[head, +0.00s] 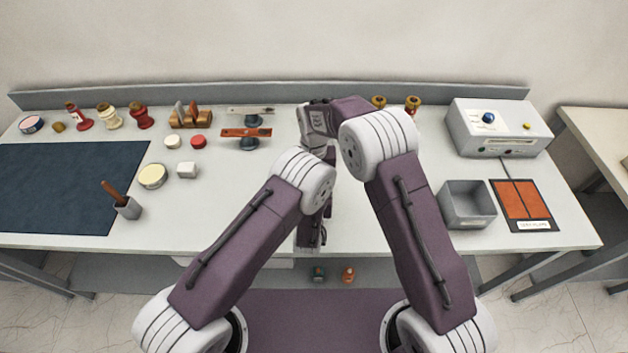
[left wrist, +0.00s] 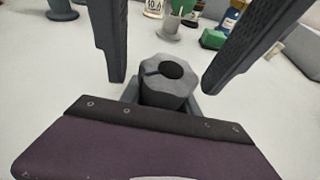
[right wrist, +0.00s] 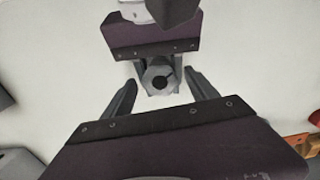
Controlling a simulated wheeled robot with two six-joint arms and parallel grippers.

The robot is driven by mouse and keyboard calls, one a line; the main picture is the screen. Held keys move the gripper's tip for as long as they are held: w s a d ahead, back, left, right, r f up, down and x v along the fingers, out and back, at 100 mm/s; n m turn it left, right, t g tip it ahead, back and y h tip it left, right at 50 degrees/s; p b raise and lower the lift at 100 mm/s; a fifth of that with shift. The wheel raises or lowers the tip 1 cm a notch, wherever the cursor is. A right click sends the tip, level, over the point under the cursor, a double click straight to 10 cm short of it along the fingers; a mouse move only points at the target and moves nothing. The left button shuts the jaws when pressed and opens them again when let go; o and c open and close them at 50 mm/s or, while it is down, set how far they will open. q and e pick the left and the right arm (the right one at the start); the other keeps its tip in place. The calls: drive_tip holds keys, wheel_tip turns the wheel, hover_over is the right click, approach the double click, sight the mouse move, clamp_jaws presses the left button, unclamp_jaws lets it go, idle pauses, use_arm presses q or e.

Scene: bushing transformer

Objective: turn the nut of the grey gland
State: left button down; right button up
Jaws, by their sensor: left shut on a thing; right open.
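The grey gland shows in the left wrist view (left wrist: 168,97) and the right wrist view (right wrist: 158,84) as a faceted grey body with a dark round bore. My left gripper (left wrist: 163,103) is shut on the gland, its fingers close around the lower part. My right gripper (right wrist: 160,80) is open and faces the left one, one finger on each side of the gland, with gaps between. Its spread fingers also show large at the top of the left wrist view. In the head view my arms hide the gland, and neither pair of fingertips is clear.
On the table, a grey open bin (head: 467,205), an orange panel (head: 522,203) and a white control box (head: 497,128) stand at the right. A dark mat (head: 65,185), a brush cup (head: 128,208) and several small parts lie at the left. Two brass-topped parts stand behind my arms.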

wheel_tip(320, 180, up, 12)
idle(0.3)
wheel_tip(320, 180, down, 12)
drive_tip(key=m, duration=0.3)
drive_tip(key=shift+r+m, duration=0.15)
drive_tip(key=shift+m, duration=0.15)
idle(0.4)
drive_tip(key=c, duration=1.4)
